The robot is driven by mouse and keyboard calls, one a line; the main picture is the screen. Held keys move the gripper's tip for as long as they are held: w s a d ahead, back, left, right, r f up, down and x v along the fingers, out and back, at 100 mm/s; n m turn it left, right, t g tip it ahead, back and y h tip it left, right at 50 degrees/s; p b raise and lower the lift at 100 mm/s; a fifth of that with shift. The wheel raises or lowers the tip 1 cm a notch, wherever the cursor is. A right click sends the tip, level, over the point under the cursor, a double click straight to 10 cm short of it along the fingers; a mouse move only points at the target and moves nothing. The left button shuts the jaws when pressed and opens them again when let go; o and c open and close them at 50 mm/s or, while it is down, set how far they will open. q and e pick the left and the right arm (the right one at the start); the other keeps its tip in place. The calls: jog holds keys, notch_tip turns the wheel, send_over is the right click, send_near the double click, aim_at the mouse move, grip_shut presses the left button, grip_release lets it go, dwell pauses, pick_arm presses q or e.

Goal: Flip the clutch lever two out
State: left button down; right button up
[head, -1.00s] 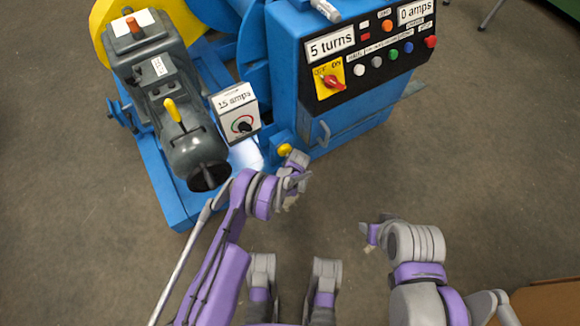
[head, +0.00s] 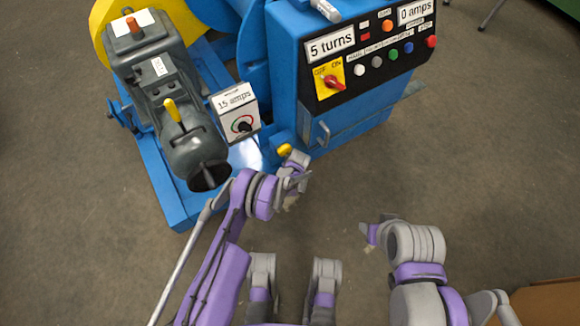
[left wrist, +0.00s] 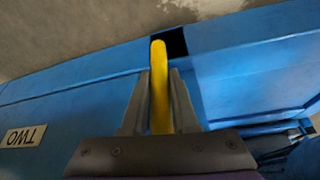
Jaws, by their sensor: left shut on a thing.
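The clutch lever is yellow and sits in a dark slot in the blue machine housing. In the left wrist view the lever (left wrist: 159,75) stands between the two grey fingers of my left gripper (left wrist: 160,95), which is shut on it. In the head view the yellow lever end (head: 285,149) shows at the housing's lower left corner, beside my left gripper (head: 297,163). My right gripper (head: 369,240) is away from the machine, over the floor; its opening is unclear.
The blue control cabinet (head: 345,115) with switches and buttons stands behind my left gripper. A grey motor unit (head: 180,130) with its own yellow handle (head: 171,108) and a 15 amps box (head: 237,112) are to the left. The floor around my right gripper is clear.

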pick_arm(q)
jog(key=shift+s, duration=0.1)
dwell(0.7)
jog(key=shift+s+d+r+g+h+b, duration=0.45)
jog(key=shift+r+g+h+b, duration=0.25)
jog(key=shift+g+b, duration=0.2)
jog(key=shift+s+d+r+g+h+b, duration=0.35)
jog(key=shift+s+r+g+h+b, duration=0.3)
jog(key=shift+g, duration=0.4)
jog(key=shift+s+d+r+g+h+b, duration=0.4)
jog(key=shift+r+g+h+b, duration=0.15)
jog(key=shift+g+h+b, duration=0.35)
jog(key=c, duration=0.7)
grip_release()
